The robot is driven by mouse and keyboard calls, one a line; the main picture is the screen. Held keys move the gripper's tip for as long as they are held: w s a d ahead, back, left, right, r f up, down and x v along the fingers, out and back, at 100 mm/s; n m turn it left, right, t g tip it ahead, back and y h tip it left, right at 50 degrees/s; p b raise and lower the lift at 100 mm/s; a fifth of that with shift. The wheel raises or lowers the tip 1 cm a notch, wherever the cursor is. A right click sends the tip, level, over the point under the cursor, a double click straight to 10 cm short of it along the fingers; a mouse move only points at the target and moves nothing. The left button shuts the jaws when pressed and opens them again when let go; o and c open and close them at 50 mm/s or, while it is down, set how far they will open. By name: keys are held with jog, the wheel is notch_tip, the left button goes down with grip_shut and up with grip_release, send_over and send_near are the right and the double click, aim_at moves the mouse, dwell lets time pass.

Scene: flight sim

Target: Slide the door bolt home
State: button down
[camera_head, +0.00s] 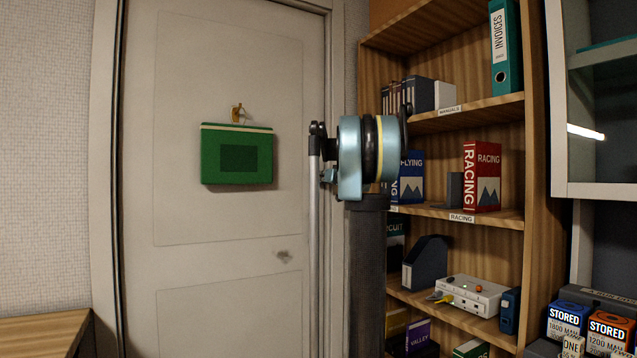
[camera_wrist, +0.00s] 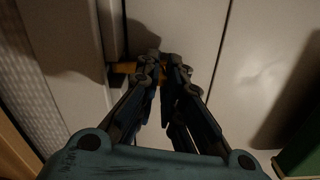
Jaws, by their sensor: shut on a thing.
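In the wrist view, my gripper (camera_wrist: 163,66) has its fingertips close together at the left edge of the white door (camera_wrist: 195,25). A small brass-coloured piece, apparently the door bolt (camera_wrist: 123,67), sticks out to the left of the fingertips towards the frame. The fingers are shut on it and hide most of it. How far the bolt reaches into the frame cannot be told. In the head view the door (camera_head: 225,60) looks closed. The gripper and bolt do not show clearly there; part of my arm stands in front of the door's right edge.
A green bag (camera_head: 237,158) hangs from a brass hook (camera_head: 238,112) on the door. A small knob (camera_head: 285,256) sits lower right on it. A wooden shelf unit (camera_head: 540,200) with books and boxes stands to the right. A wooden surface (camera_head: 45,330) is at lower left.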

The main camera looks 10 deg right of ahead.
jog(key=c, duration=1.7)
grip_release()
jog(key=shift+d, duration=0.35)
jog(key=shift+o, duration=0.2)
jog(key=shift+a, duration=0.1)
jog(key=v, duration=1.1)
jog(key=shift+s, duration=0.35)
jog(key=shift+f, duration=0.1)
